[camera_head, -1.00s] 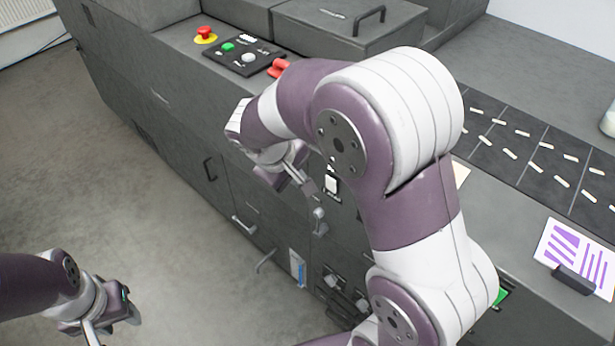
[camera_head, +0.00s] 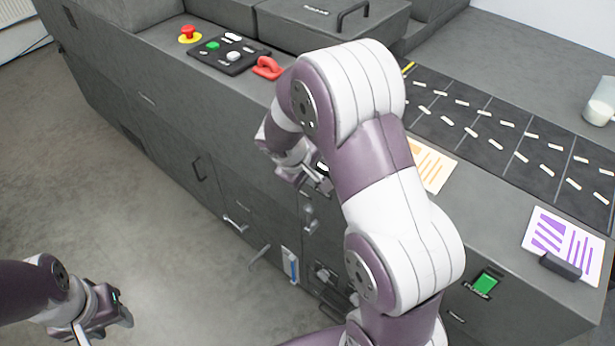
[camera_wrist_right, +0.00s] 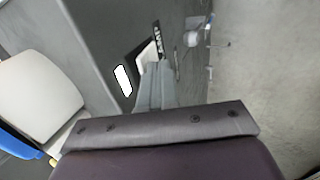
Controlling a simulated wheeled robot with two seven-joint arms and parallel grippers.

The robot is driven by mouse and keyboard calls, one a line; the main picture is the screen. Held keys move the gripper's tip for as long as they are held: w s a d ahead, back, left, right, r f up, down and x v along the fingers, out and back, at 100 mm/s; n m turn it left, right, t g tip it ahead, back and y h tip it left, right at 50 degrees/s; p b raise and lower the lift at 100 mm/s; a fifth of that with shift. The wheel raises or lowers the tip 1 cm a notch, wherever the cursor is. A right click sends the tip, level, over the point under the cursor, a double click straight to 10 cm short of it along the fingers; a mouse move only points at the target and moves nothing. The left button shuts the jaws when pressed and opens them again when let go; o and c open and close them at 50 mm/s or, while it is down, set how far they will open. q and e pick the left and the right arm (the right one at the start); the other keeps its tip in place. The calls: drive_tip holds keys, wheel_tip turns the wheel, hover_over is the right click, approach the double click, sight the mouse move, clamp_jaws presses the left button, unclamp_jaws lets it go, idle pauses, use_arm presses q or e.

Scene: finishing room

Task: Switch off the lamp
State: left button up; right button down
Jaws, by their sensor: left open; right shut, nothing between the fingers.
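On the machine's front, a dark plate with lettering, seemingly the lamp switch plate, shows in the right wrist view with a pale rocker switch (camera_wrist_right: 147,54) and a bright white rectangle (camera_wrist_right: 123,80) beside it. The rectangle looks lit. My right gripper (camera_wrist_right: 161,66) is shut and empty, its tips at the rocker; I cannot tell whether they touch. In the head view my right gripper (camera_head: 320,184) is at the front panel, and the arm hides most of the plate. My left gripper (camera_head: 104,322) is open and empty, low at the left over the floor.
The machine top holds a red emergency button (camera_head: 189,34), a button panel (camera_head: 228,53) and a red handle (camera_head: 267,68). A green switch (camera_head: 486,284) is on the front at right. Handles (camera_head: 259,254) stick out below my right gripper. The floor at left is clear.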

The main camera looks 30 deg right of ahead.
drive_tip(key=shift+w+d+r, duration=0.1)
drive_tip(key=shift+w+d, duration=0.05)
drive_tip(key=shift+d, duration=0.15)
drive_tip(key=shift+r+p, duration=0.7)
drive_tip(key=shift+r, duration=0.1)
